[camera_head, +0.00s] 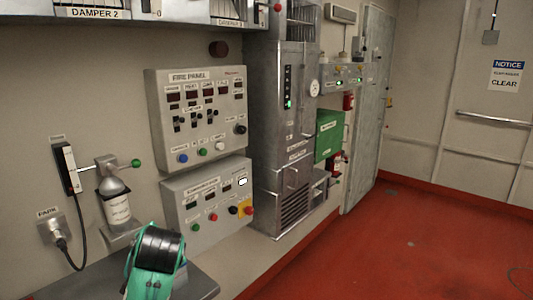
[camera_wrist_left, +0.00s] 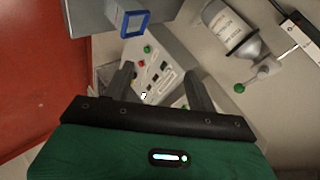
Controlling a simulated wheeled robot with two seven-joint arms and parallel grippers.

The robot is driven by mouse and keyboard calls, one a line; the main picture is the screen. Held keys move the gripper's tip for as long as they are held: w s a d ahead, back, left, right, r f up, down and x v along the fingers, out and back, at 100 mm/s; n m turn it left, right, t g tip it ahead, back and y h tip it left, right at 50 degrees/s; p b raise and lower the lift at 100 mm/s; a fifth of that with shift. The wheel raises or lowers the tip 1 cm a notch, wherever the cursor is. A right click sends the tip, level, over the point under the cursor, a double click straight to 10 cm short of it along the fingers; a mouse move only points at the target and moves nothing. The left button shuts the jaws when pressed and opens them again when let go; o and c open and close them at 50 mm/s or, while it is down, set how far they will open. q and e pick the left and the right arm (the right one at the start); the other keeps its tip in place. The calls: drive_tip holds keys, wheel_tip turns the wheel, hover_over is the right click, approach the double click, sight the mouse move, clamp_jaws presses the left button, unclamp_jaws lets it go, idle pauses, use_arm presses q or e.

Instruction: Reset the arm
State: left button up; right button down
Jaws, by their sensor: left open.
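My left arm, green with a black rounded part, shows at the bottom of the head view in front of a grey shelf (camera_head: 195,282). Its fingers cannot be made out there. In the left wrist view my left gripper (camera_wrist_left: 160,72) shows two dark fingers spread apart, with nothing between them. A grey panel with buttons (camera_wrist_left: 160,78) lies beyond the fingers, apart from them. My right gripper is in neither view.
The fire panel (camera_head: 197,115) and a lower button panel (camera_head: 208,203) are on the wall. A lever with a green knob (camera_head: 136,163), a handset (camera_head: 68,168) and a cabled plug (camera_head: 55,230) are left. Red floor (camera_head: 400,240) at right is largely clear.

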use_arm(q)
drive_tip(key=s+f+n+g+h, duration=0.1)
drive_tip(key=s+f+g, duration=0.1)
drive_tip(key=s+f, duration=0.7)
drive_tip(key=s+d+f+n+g+h, duration=0.1)
drive_tip(key=s+f+n+g+h, duration=0.1)
drive_tip(key=s+f, duration=0.9)
drive_tip(key=s+d+f+n+g+h, duration=0.15)
drive_tip(key=s+f, duration=0.55)
drive_tip(key=s, duration=0.9)
wheel_tip(320, 180, down, 32)
drive_tip(key=g, duration=0.2)
drive_tip(key=s+a+f, duration=0.2)
drive_tip(key=s+f, duration=0.7)
drive_tip(key=s+a+f+g, duration=0.1)
drive_tip(key=s+f, duration=0.9)
drive_tip(key=shift+s+a, duration=0.2)
drive_tip(key=shift+a, duration=0.2)
